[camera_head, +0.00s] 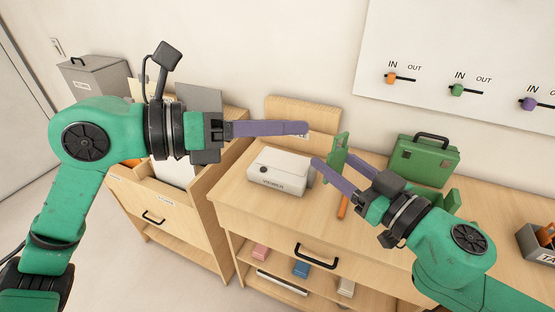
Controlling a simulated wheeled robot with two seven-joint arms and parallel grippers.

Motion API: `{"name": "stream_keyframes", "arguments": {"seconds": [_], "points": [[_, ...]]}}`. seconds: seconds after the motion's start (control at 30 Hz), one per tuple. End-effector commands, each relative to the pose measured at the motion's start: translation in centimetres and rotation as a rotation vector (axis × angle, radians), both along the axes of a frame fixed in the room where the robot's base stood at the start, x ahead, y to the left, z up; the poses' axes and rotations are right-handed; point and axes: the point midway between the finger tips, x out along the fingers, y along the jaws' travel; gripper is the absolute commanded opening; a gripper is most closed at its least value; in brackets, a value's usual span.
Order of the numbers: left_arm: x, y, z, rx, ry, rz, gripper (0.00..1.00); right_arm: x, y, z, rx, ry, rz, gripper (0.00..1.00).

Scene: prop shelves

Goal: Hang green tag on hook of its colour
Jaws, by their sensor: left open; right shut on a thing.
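The green tag (338,155) is a thin upright green piece between the purple fingers of my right gripper (333,163), which is shut on it. The tag's hole cannot be made out.
The white board (430,35) also has an orange hook (390,78) and a purple hook (528,104), with IN and OUT labels.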

Motion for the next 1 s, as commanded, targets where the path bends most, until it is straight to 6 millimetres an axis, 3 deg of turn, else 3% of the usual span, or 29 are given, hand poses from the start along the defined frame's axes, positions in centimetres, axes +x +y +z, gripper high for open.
{"name": "stream_keyframes", "arguments": {"seconds": [0.03, 0.1, 0.27, 0.37, 0.8, 1.0], "points": [[-1.7, -0.6, -1.0, 0.141, -0.100, 0.016, 0.46, 0.0, 0.0, 0.0, 0.000, 0.000, 0.000, 0.11], [-2.9, -0.6, -2.4, 0.292, -0.200, 0.061, 0.46, 0.0, 0.0, 0.0, 0.000, 0.000, 0.000, 0.11], [-3.3, -0.3, -3.6, 0.420, -0.292, 0.121, 0.46, 0.0, 0.0, 0.0, 0.000, 0.000, 0.000, 0.11], [-2.6, -1.0, -4.0, 0.419, -0.292, 0.122, 0.46, 0.0, 0.0, 0.0, 0.000, 0.000, 0.000, 0.11], [2.9, -7.9, -7.6, 0.416, -0.289, 0.119, 0.46, 0.0, 0.0, 0.0, 0.000, 0.000, 0.000, 0.11], [3.7, -8.7, -8.1, 0.418, -0.291, 0.120, 0.46, 0.0, 0.0, 0.0, 0.000, 0.000, 0.000, 0.11]]}}
